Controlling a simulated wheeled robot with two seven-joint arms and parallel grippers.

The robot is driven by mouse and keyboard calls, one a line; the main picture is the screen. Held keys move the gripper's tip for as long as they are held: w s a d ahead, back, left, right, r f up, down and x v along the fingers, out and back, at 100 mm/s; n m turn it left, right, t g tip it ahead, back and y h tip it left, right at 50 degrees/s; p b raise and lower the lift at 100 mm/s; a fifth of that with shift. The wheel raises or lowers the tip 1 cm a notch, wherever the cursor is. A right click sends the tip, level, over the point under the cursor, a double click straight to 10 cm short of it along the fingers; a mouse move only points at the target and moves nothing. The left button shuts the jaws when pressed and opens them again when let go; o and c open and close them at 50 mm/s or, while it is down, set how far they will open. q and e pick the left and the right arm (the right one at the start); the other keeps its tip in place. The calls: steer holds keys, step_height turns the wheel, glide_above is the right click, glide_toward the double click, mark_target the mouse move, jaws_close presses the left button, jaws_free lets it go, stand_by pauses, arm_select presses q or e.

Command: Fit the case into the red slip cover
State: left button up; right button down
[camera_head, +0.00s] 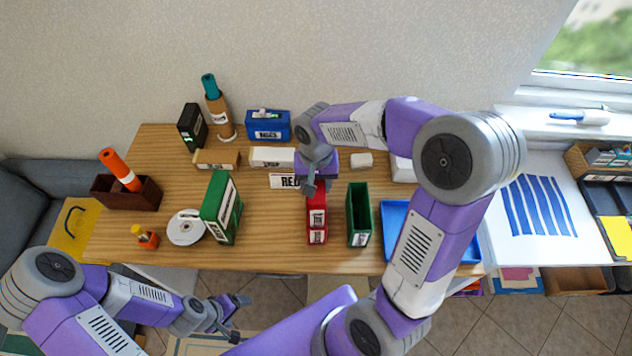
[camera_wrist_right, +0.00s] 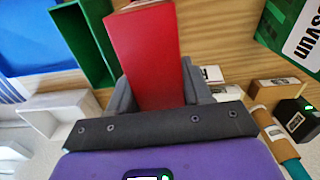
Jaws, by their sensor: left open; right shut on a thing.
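My right gripper (camera_head: 314,188) is over the middle of the table, shut on a red case. In the right wrist view the red case (camera_wrist_right: 150,55) fills the space between the two grey fingers. In the head view a red box shape with two white labels, the red slip cover (camera_head: 317,238) at its near end, extends from under the gripper towards the front edge. The case and the cover look in line; the gripper hides part of them, and I cannot tell how deep one sits in the other. My left gripper (camera_head: 236,318) is open and empty, in front of the table.
An open green cover (camera_head: 359,215) stands just right of the red one. A blue tray (camera_head: 396,215) lies farther right. A green case (camera_head: 222,208) and a disc (camera_head: 186,228) are on the left. A RED label (camera_head: 285,181) and white blocks are behind.

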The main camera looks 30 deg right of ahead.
steer(key=shift+f+b, duration=1.6)
steer(key=shift+f, duration=0.4)
steer(key=shift+c, duration=2)
jaws_free()
steer(key=shift+r, duration=0.15)
step_height(320, 180, up, 7)
steer(key=shift+r+p, duration=0.2)
steer(key=shift+p, duration=0.7)
